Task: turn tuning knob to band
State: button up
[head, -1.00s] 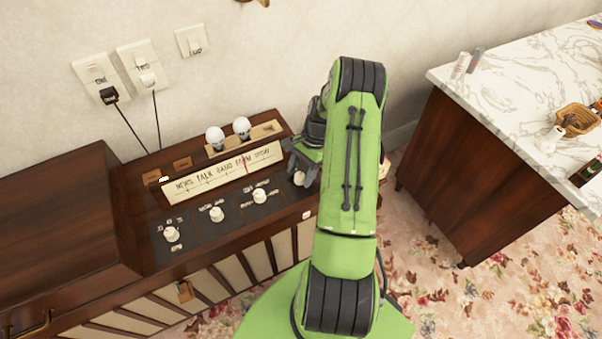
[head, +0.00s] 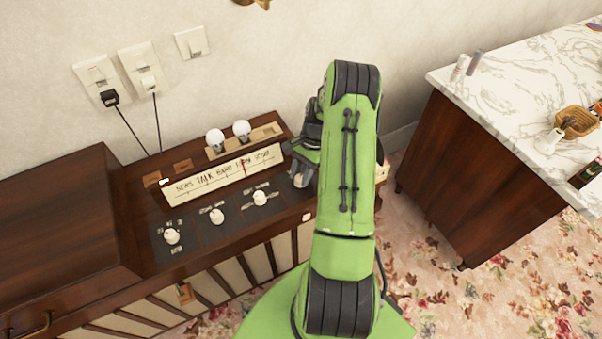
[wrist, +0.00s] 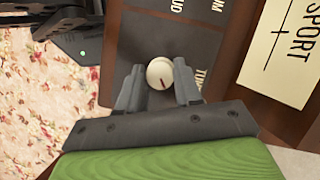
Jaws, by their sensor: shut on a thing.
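The tuning knob (wrist: 160,73) is a round cream knob with a dark red mark, beside a partly hidden "TUN" label in the wrist view. My gripper (wrist: 158,88) is shut on it, one finger on each side. In the head view my gripper (head: 300,170) is at the right end of the radio's knob panel, and my arm hides part of it. The cream dial strip (head: 205,183) carries words, among them NEWS, TALK and BAND. A thin red needle (head: 244,168) stands right of BAND, close to the word after it.
Three other cream knobs (head: 172,236) sit to the left on the dark panel. Two bulbs (head: 241,129) stand behind the dial. Wall switches (head: 103,82) and two plugged cords are above. A marble-topped counter (head: 510,75) stands at the right, with floral carpet between.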

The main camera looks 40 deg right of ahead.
jog(key=n+g, duration=0.1)
jog(key=n, duration=0.1)
jog(key=n+g, duration=0.1)
jog(key=n, duration=0.2)
jog(key=shift+w+h, duration=0.2)
jog(key=shift+h, duration=0.1)
jog(key=n+h, duration=0.1)
jog(key=n, duration=0.1)
jog(key=n+g, duration=0.1)
jog(key=n, duration=0.2)
jog(key=shift+a+n+h, duration=0.15)
jog(key=shift+n+h, duration=0.15)
jog(key=shift+h, duration=0.1)
jog(key=o, duration=1)
jog(key=shift+o, duration=0.2)
jog(key=p+v, duration=0.3)
jog(key=v, duration=1.3)
jog(key=shift+w+f+p, duration=0.15)
jog(key=shift+w+p, duration=0.2)
jog(key=shift+w, duration=0.05)
